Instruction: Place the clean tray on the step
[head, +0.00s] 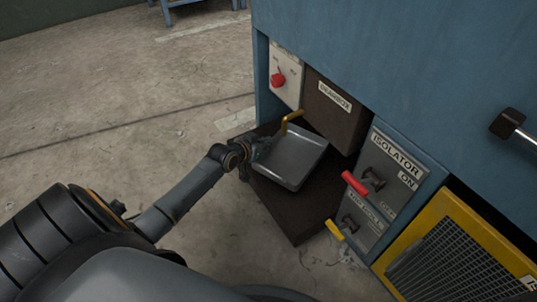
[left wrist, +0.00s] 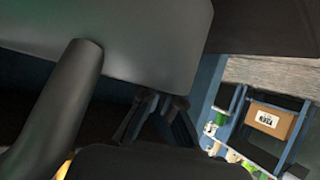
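The clean tray (head: 297,160) is a shallow grey metal tray with a raised rim, over the dark brown step (head: 292,218) at the foot of the blue machine. I cannot tell if it touches the step. My left gripper (head: 262,149) is at the tray's left edge. In the left wrist view the tray (left wrist: 130,35) fills the upper left, and the gripper's fingers (left wrist: 160,100) come close together at its edge, seemingly shut on it. My right gripper is not in view.
A red knob (head: 278,80), a red isolator handle (head: 355,184) and a yellow lever (head: 335,230) stick out nearby. A yellow-framed grille (head: 455,255) stands right. Open concrete floor lies left.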

